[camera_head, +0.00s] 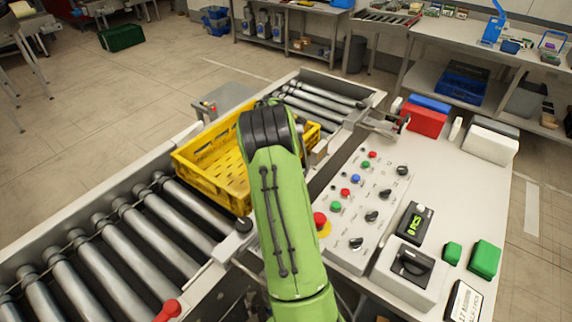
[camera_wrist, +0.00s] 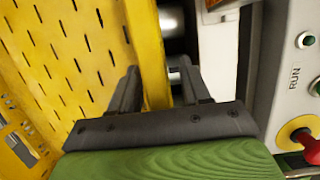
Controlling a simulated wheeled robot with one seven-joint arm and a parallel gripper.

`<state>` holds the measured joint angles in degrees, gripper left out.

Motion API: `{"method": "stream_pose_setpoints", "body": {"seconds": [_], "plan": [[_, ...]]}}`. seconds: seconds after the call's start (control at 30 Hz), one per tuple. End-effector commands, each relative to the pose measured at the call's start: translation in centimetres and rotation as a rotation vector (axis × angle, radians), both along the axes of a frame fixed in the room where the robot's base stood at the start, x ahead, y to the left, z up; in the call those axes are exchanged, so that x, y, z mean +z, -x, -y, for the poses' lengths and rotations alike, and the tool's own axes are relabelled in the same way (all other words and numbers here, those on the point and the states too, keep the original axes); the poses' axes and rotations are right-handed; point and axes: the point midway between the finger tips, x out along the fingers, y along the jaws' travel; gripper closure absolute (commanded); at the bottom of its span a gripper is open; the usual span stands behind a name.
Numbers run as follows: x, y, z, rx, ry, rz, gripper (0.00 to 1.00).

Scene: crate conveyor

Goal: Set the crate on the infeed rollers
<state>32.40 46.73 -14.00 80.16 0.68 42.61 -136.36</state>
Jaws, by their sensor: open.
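The yellow crate (camera_head: 204,161) rests on the conveyor rollers (camera_head: 125,243), left of my green arm in the head view. Its slotted floor and one wall (camera_wrist: 146,40) fill much of the wrist view. My gripper (camera_wrist: 155,85) is open, with one dark finger on each side of the crate's yellow wall. I cannot tell whether either finger touches it. In the head view my arm hides the gripper and part of the crate's near side.
A control panel (camera_head: 345,246) with buttons and knobs stands right of the conveyor; its red emergency button (camera_head: 320,220) is close to my arm. Bare rollers run on both sides of the crate. A red bin (camera_head: 426,120) and green blocks (camera_head: 484,259) lie on the right table.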

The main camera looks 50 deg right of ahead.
Motion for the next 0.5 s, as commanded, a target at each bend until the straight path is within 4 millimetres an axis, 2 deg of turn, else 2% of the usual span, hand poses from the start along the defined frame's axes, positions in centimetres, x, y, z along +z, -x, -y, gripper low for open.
{"method": "stream_pose_setpoints", "body": {"seconds": [0.3,0.4,0.5], "plan": [[8.2,0.1,-2.3,0.003,0.003,0.005,0.53],[9.9,0.2,-2.7,0.002,0.002,0.003,0.53],[10.8,0.2,-3.0,0.001,0.000,0.002,0.53]]}}
